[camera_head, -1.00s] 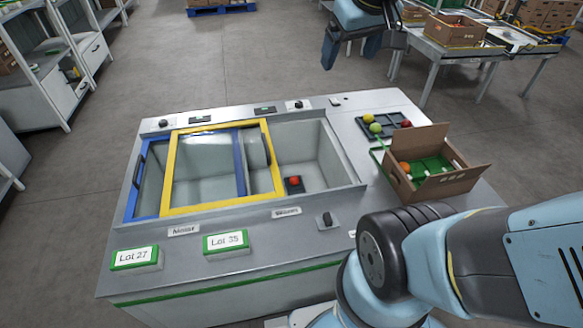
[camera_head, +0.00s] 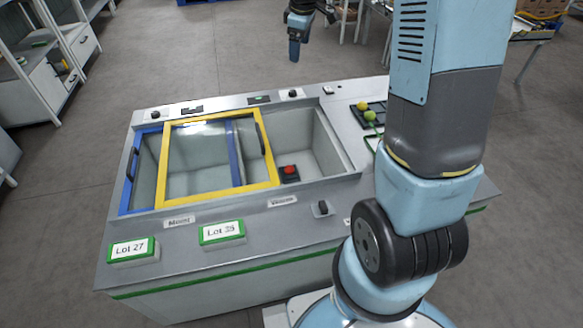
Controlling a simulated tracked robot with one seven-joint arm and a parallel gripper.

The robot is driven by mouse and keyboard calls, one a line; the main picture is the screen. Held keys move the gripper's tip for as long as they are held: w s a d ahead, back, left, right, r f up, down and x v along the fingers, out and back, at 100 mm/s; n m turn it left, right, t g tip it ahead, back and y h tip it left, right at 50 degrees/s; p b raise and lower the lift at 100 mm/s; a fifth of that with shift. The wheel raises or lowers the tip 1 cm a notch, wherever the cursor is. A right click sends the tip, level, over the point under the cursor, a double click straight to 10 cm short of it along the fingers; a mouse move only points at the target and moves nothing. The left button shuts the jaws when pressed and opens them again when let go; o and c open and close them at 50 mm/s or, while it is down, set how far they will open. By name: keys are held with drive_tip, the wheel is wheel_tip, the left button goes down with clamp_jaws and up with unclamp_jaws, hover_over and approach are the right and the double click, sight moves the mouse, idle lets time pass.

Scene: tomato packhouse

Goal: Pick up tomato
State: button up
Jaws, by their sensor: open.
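A yellow tomato (camera_head: 362,105) and a green tomato (camera_head: 369,116) sit at the left of a dark divided tray (camera_head: 377,106) on the right of the counter. My arm hides the rest of that tray. A round red thing (camera_head: 289,170) on a small black block lies near the front of the open right compartment; I cannot tell whether it is a tomato. My gripper (camera_head: 302,30) is at the top of the view, beyond the counter's back edge, open. It is well apart from the tomatoes, with nothing visible in it.
The counter (camera_head: 225,265) has a chest with a yellow-framed lid (camera_head: 222,195) and a blue-framed lid (camera_head: 147,211) over its left part. Labelled blocks, Lot 27 (camera_head: 132,251) and Lot 35 (camera_head: 222,233), lie in front. Shelving (camera_head: 50,85) stands at the left.

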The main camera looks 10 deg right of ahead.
drive_tip(key=w+f+n, duration=0.3)
drive_tip(key=w+f, duration=0.5)
drive_tip(key=f, duration=0.3)
drive_tip(key=n+g, duration=0.3)
drive_tip(key=n, duration=0.6)
hover_over(289, 167)
wheel_tip(289, 167, down, 42)
drive_tip(key=f, duration=0.1)
drive_tip(key=shift+f, duration=6.85)
drive_tip(key=c, duration=0.8)
